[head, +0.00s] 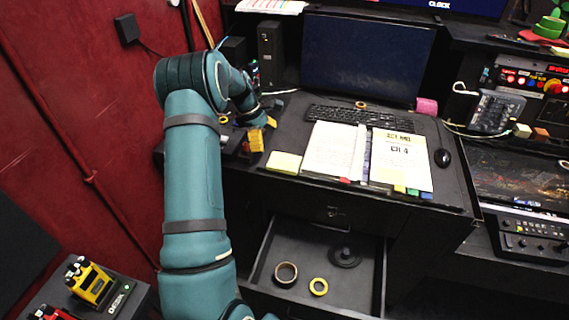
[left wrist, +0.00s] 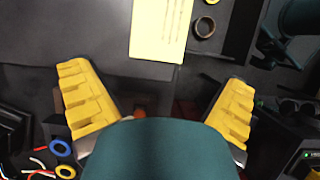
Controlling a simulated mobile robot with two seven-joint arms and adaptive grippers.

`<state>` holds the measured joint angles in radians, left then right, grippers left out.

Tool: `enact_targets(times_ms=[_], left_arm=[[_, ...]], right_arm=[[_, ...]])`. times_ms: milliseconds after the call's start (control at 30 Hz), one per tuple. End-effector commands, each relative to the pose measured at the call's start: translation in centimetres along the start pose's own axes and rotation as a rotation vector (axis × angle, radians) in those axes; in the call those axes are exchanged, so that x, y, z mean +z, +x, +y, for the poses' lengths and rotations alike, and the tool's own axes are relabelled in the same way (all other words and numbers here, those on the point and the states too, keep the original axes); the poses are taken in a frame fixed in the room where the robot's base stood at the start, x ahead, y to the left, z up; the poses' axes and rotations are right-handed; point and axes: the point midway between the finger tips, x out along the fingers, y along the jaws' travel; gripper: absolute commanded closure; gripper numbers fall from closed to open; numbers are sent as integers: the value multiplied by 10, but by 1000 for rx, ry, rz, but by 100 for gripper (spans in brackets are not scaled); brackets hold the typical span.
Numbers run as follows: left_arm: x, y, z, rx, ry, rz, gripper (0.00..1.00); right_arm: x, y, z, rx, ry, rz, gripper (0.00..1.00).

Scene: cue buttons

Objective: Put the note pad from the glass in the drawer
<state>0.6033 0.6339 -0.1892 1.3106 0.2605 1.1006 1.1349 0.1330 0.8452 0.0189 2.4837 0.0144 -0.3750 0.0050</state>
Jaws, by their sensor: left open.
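The pale yellow note pad (head: 284,162) lies flat on the front left corner of the dark, glossy desk panel (head: 452,190). It also shows in the left wrist view (left wrist: 160,28), at the top, partly cut off. My left gripper (head: 263,131) is open and empty, behind and to the left of the pad in the head view. In the left wrist view my left gripper (left wrist: 158,78) has its yellow fingers wide apart, with the pad beyond them. The drawer (head: 376,272) below the desk is pulled open. My right gripper is not in view.
The drawer holds a brown tape roll (head: 286,273), a yellow ring (head: 318,286) and a black disc (head: 345,256). Papers (head: 400,160) lie right of the pad, with a keyboard (head: 360,117) behind and a mouse (head: 444,157) at right. Red wall (head: 90,120) at left.

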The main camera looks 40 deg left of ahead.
Motion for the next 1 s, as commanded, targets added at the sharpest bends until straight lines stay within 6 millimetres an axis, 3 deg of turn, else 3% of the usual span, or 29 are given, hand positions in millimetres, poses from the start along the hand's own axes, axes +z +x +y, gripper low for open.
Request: enact_targets(times_ms=[133, 467, 700, 967, 1000], left_arm=[[0, 22, 0, -1, -1, 0, 0], [1, 43, 1, -2, -1, 0, 0], [2, 77, 2, -2, -1, 1, 0], [2, 82, 3, 2, 0, 1, 0], [2, 82, 3, 1, 0, 1, 4]], right_arm=[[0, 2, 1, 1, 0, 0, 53], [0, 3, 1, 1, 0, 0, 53], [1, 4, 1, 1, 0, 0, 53], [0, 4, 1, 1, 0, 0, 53], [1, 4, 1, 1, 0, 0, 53]])
